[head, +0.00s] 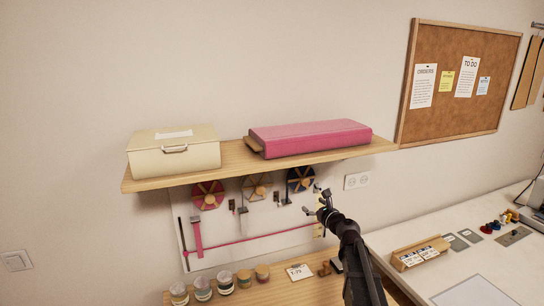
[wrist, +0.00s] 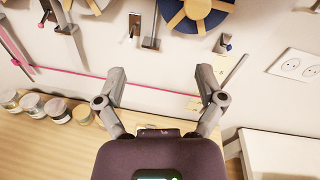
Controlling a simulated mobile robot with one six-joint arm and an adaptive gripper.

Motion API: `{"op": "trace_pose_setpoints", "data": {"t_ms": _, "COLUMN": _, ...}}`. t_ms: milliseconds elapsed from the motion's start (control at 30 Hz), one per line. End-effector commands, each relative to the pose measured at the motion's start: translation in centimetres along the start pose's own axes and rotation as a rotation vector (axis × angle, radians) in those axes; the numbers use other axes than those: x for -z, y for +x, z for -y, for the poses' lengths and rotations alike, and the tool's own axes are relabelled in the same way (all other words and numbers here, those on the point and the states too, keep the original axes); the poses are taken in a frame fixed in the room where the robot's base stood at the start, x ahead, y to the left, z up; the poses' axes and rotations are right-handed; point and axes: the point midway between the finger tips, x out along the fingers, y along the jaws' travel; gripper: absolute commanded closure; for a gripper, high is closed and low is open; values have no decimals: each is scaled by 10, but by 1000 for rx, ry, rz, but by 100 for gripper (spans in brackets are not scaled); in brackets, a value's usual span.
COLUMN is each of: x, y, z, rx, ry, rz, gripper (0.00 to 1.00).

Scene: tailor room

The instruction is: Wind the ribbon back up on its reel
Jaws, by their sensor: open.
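On a white wall board under the shelf hang a red reel (head: 208,195), a tan reel (head: 257,186) and a blue reel (head: 300,180), each with wooden spokes. A pink ribbon (head: 250,240) drops from below the red reel, then runs sideways along the lower board to the right. In the wrist view the ribbon (wrist: 160,87) crosses behind my fingers, and the blue reel (wrist: 197,10) is cut off at the top. My gripper (head: 318,204) is open and empty in front of the board's right part; its spread fingers (wrist: 161,84) touch nothing that I can make out.
A wooden shelf (head: 235,163) above holds a cream box (head: 172,155) and a pink case (head: 312,138). Several jars (head: 224,283) and a small card (head: 299,271) stand on the wooden counter below. A white table (head: 440,275) is at right. Small metal fittings stick out below the reels.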

Motion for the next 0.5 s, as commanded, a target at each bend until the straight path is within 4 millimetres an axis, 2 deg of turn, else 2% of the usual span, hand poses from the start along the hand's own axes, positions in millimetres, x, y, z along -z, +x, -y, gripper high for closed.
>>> {"op": "trace_pose_setpoints", "data": {"t_ms": 33, "x": 9, "y": -5, "z": -15, "rx": -38, "ry": -78, "rz": -19, "gripper": 12}}
{"op": "trace_pose_setpoints", "data": {"t_ms": 267, "x": 52, "y": -30, "z": -86, "rx": -289, "ry": -560, "rz": -119, "gripper": 12}}
{"op": "trace_pose_setpoints", "data": {"t_ms": 500, "x": 110, "y": -74, "z": -147, "rx": -617, "ry": -1051, "rz": -198, "gripper": 12}}
